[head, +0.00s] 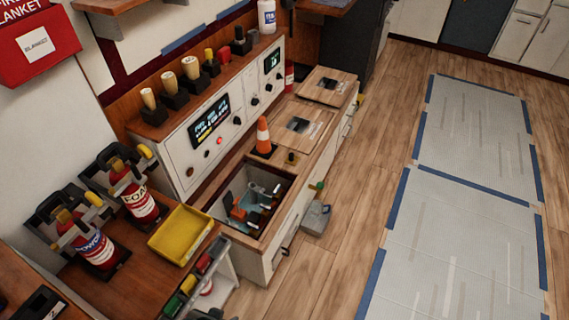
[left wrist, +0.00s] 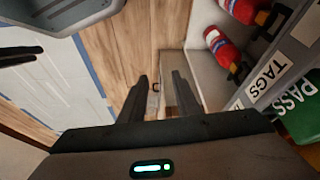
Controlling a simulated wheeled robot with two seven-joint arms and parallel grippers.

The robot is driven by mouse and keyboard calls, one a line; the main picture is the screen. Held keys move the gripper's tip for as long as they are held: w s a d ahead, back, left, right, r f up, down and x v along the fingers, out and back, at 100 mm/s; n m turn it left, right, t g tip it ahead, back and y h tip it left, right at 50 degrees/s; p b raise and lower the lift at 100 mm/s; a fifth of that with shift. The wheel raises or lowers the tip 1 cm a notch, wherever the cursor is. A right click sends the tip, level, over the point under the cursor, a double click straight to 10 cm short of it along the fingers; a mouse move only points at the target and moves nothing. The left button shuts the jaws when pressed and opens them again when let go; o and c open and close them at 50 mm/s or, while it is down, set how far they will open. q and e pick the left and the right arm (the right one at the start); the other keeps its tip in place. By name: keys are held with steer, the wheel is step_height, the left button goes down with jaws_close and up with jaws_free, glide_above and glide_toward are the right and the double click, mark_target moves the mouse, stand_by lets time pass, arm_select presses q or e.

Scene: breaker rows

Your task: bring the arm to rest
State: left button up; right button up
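My left gripper (left wrist: 159,80) shows in the left wrist view with its two dark fingers apart. Nothing is held between them. Wood floor and a pale cabinet edge show beyond the gap. In the head view neither gripper can be made out clearly; a small dark shape sits at the bottom edge and I cannot tell what it is. My right gripper is not in view.
An open drawer compartment (head: 282,184) holds tools. A yellow tray (head: 181,236) and red extinguishers (head: 93,244) stand at left. In the left wrist view, a red extinguisher (left wrist: 222,48) sits near right. Taped floor (head: 460,225) is clear.

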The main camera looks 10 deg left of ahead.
arm_select(q)
steer(key=s+d+f, duration=0.1)
steer(key=s+f, duration=0.2)
steer(key=f, duration=0.7)
steer(key=s+d+f+t, duration=0.1)
steer(key=s+f, duration=0.2)
steer(key=f, duration=0.8)
steer(key=shift+t+h, duration=0.3)
steer(key=shift+h, duration=0.1)
steer(key=shift+s, duration=0.1)
